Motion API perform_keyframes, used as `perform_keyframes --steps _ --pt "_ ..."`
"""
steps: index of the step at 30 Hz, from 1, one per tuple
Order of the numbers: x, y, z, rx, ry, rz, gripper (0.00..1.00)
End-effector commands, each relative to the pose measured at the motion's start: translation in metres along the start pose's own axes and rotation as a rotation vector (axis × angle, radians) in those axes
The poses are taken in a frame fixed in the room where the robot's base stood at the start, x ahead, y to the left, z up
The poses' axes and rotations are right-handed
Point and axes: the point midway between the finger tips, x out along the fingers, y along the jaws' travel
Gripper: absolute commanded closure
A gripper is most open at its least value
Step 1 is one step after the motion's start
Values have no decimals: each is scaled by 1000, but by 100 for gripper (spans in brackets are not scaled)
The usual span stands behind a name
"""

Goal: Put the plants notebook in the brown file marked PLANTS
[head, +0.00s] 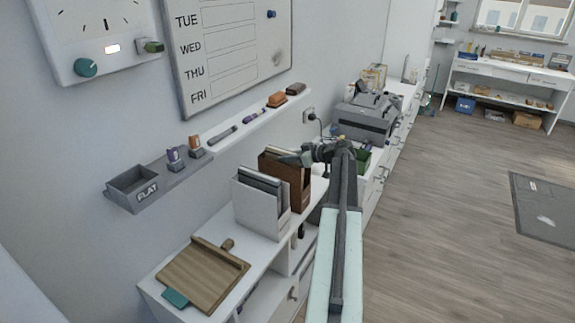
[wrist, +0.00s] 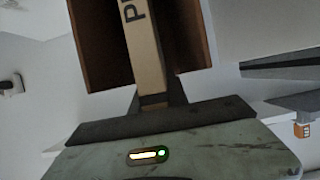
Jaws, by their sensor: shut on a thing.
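The brown file (head: 296,190) stands upright on the white desk, behind a white file. In the wrist view, its brown walls (wrist: 194,35) rise on both sides of a tan notebook spine (wrist: 150,60) with dark letters starting with P. My gripper (wrist: 155,102) is shut on the near end of this notebook. The notebook appears between the file's walls; how deep it sits I cannot tell. In the head view, my gripper (head: 290,159) is at the upper right of the brown file, and the notebook cannot be made out clearly there.
The white file (head: 262,212) with grey folders stands just in front of the brown file. A wooden board (head: 203,275) lies at the desk's near end. A wall ledge (head: 245,122) with pens and erasers runs above. A grey printer (head: 365,122) stands farther back.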

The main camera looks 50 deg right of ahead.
Motion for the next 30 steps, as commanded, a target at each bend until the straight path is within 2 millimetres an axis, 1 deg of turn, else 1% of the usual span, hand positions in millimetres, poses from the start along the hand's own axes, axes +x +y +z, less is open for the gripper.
perform_keyframes --steps 5,8,9,11,12,20,23,26,30 --pt "-1 0 -2 0 1 0 100" --pt "1 0 1 0 1 0 100" --pt "1 0 1 -1 -1 0 77" --pt "1 0 0 -1 -1 0 61" --pt "0 0 0 -1 -1 0 58" --pt "0 0 0 0 -1 0 58" --pt "-5 0 -4 0 -1 1 58" --pt "-24 0 -6 0 -1 3 58" --pt "-60 0 -7 1 -1 3 58"
